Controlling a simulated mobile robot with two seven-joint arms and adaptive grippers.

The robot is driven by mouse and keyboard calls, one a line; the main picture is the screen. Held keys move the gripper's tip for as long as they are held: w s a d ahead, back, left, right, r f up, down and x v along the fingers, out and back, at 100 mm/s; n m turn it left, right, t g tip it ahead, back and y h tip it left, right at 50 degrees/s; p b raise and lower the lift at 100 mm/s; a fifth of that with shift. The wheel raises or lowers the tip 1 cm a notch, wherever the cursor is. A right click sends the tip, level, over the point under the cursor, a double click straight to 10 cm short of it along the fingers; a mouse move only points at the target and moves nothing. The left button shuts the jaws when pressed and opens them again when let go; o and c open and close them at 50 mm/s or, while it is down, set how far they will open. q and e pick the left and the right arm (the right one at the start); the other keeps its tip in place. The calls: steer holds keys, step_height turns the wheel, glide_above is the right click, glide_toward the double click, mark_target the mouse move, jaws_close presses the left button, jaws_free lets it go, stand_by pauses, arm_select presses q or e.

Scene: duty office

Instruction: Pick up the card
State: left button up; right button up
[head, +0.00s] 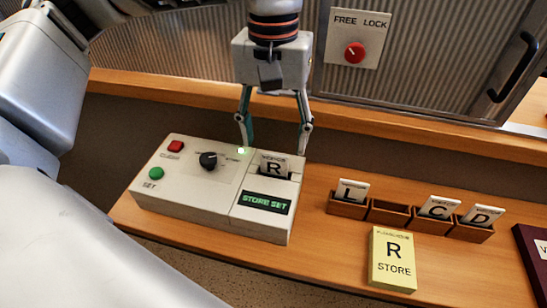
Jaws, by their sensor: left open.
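A white card marked R (274,166) stands in a slot at the right end of the white control box (212,228). My left gripper (273,148) points down over the back of the box, its two fingers spread wide and nothing between them. Its fingertips show to the left and right of the R card's top; I cannot tell how far they are from it in depth. Other cards marked L (352,191), C (438,208) and D (482,214) stand in wooden holders to the right. My right gripper is not in view.
The box has a red button (175,147), green button (156,173), black knob (208,160) and a "STORE SET" display (264,202). One wooden holder (388,213) is empty. A yellow "R STORE" block (393,260) stands in front. A wooden ledge (180,90) runs behind.

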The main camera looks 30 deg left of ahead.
mark_target(274, 154)
arm_select(q)
steer(key=shift+w+a, duration=0.2)
steer(key=shift+a, duration=0.15)
steer(key=shift+f, duration=0.25)
steer(key=shift+s+d+f, duration=0.1)
steer(key=shift+f, duration=0.8)
steer(key=shift+d+f, duration=0.15)
steer(key=shift+f, duration=2.45)
steer(key=c, duration=1)
steer(key=shift+r, duration=0.1)
step_height(274, 154, up, 20)
steer(key=shift+f+p, duration=0.1)
steer(key=shift+p, duration=0.9)
